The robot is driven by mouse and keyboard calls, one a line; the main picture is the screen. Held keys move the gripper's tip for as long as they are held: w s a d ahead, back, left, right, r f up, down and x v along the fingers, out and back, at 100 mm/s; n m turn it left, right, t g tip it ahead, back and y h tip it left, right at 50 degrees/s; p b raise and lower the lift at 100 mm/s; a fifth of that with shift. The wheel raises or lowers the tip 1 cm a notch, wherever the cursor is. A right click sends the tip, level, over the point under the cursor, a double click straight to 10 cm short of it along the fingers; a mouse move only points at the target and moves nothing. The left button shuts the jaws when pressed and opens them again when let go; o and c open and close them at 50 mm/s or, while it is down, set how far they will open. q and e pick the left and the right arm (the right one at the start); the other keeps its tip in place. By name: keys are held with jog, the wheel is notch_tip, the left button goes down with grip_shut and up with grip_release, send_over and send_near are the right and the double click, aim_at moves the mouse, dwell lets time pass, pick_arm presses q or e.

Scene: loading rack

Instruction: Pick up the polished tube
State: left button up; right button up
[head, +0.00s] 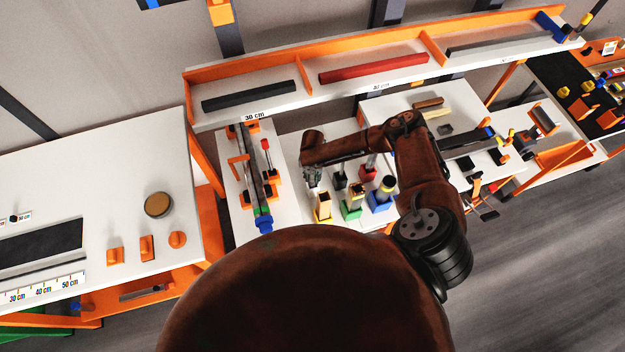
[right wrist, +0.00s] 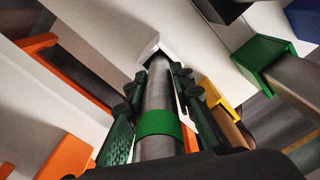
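A polished metal tube (right wrist: 157,88) with a green band (right wrist: 160,123) runs between the two fingers of my right gripper (right wrist: 158,85) in the right wrist view. Its far end meets a white block-like piece (right wrist: 150,48). The fingers lie close along both sides of the tube; I cannot tell whether they press on it. The near end of the tube is hidden by the gripper body. In the head view my right gripper (head: 312,178) points down over the white bench, beside several coloured holders, and the tube cannot be made out there. My left gripper is not in view.
A yellow holder (head: 323,207), a green holder (head: 351,209) and a blue holder (head: 381,202) stand close to the gripper. A green holder with another metal tube (right wrist: 301,80) is on the right in the wrist view. A shelf (head: 300,105) runs behind.

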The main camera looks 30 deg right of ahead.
grip_shut()
